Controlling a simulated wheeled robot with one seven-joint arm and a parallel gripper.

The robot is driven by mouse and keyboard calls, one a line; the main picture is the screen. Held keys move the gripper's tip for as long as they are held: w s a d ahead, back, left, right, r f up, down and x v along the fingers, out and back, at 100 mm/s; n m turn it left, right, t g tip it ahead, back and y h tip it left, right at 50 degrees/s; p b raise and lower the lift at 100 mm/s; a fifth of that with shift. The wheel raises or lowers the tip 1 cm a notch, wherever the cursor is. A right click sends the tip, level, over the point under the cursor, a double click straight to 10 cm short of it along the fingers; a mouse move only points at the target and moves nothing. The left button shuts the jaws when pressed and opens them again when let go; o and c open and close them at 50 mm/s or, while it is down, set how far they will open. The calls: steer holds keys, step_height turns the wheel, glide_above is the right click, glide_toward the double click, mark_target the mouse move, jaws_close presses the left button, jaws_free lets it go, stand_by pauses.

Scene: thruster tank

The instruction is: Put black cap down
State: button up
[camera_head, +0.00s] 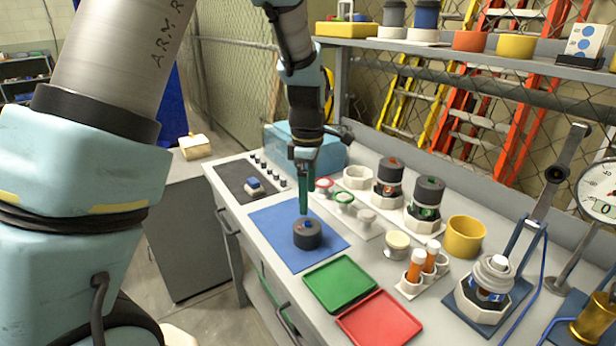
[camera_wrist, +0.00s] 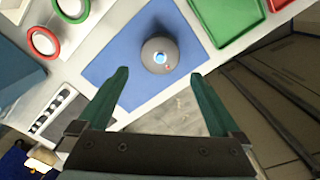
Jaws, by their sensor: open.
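The black cap (camera_head: 307,233) sits on the blue mat (camera_head: 271,222) on the workbench, with a small blue spot on its top. In the wrist view the cap (camera_wrist: 160,54) lies beyond the fingertips, on the blue mat (camera_wrist: 114,52). My gripper (camera_head: 304,210) points down above the mat, just behind the cap in the head view. In the wrist view its two green fingers (camera_wrist: 164,73) are spread wide, with nothing between them. The cap is apart from the fingers in the wrist view.
A green tray (camera_head: 340,283) and a red tray (camera_head: 380,318) lie right of the mat. Behind stand two dark-capped jars (camera_head: 389,180), a yellow cup (camera_head: 464,237) and a white holder with orange tubes (camera_head: 414,266). A dark panel (camera_head: 247,180) lies to the left.

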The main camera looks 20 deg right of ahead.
step_height(320, 180, up, 6)
steer(key=shift+f+b, duration=0.15)
steer(key=shift+b, duration=0.2)
steer(key=s+a+f+m, duration=0.1)
steer(key=a+m, duration=0.5)
steer(key=a, duration=0.9)
steer(key=s+a+f+m+t, duration=0.1)
steer(key=a+m, duration=0.5)
steer(key=a, duration=0.9)
steer(key=shift+s+a+f+t, duration=0.15)
steer(key=shift+s+f+t, duration=0.15)
steer(key=shift+s+f, duration=0.55)
